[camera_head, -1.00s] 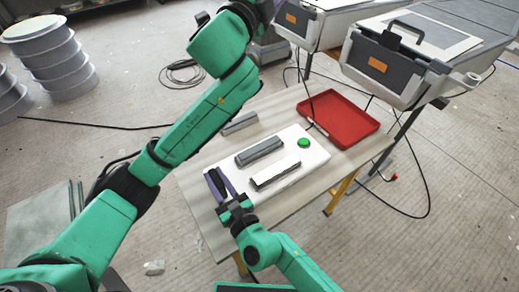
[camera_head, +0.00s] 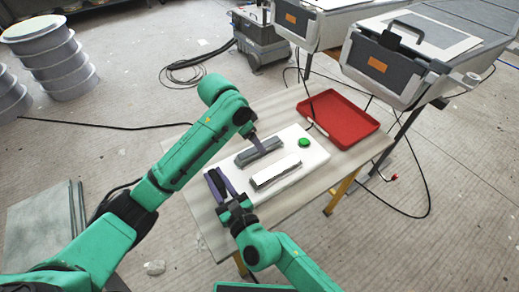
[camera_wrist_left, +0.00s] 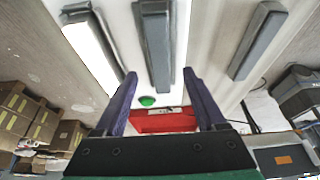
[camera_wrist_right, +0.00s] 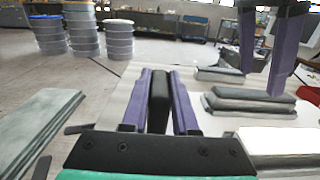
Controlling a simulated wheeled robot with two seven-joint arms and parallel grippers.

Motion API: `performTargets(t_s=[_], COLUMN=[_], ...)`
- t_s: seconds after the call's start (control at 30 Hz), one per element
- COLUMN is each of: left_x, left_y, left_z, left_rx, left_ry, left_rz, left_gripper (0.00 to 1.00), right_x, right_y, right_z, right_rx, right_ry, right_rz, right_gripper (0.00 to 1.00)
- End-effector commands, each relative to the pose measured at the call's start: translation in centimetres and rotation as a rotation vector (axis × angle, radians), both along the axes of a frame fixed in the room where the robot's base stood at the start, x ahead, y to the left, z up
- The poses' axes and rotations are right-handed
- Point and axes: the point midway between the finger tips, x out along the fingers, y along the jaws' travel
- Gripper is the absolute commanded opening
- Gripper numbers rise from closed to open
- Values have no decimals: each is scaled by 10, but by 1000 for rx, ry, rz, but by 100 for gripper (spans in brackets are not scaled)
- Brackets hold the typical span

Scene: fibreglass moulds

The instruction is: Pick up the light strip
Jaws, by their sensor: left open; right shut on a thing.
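The light strip (camera_head: 276,174), bright white on top, lies on the white board near its front edge; it also shows in the left wrist view (camera_wrist_left: 90,50) and right wrist view (camera_wrist_right: 275,140). A grey strip (camera_head: 265,149) lies beside it. My left gripper (camera_head: 257,148) is open above this grey strip, pointing down; in the left wrist view its fingers (camera_wrist_left: 163,85) are apart with nothing between them. My right gripper (camera_head: 215,184) is shut on a dark block (camera_wrist_right: 159,100) at the board's left end, apart from the light strip.
A green button (camera_head: 304,142) sits on the board (camera_head: 315,156). An empty red tray (camera_head: 340,118) stands at the table's back right. Another grey strip (camera_wrist_left: 258,40) lies off the board, hidden by my left arm in the head view. The table's left front is bare.

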Motion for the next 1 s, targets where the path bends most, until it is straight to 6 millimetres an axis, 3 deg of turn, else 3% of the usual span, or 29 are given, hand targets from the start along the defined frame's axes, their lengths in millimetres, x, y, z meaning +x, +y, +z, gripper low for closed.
performTargets(t_s=[0.17,0.4,0.6,0.87,1.0], left_x=[7,9,9,9,10], left_y=[-10,-11,-11,-11,-11], left_z=[-30,-34,-34,-33,-15], left_rx=[1,1,0,0,-3], left_ry=[2,-1,-2,-3,-6], left_rz=[0,-1,-1,0,-1], left_gripper=[72,72,0,0,0], right_x=[0,0,0,0,0], right_y=[0,0,0,0,0], right_z=[0,-1,-1,0,0], right_rx=[-1,-1,-1,-1,-1], right_ry=[1,1,1,1,1], right_rz=[0,0,0,0,0], right_gripper=[0,0,0,0,0])
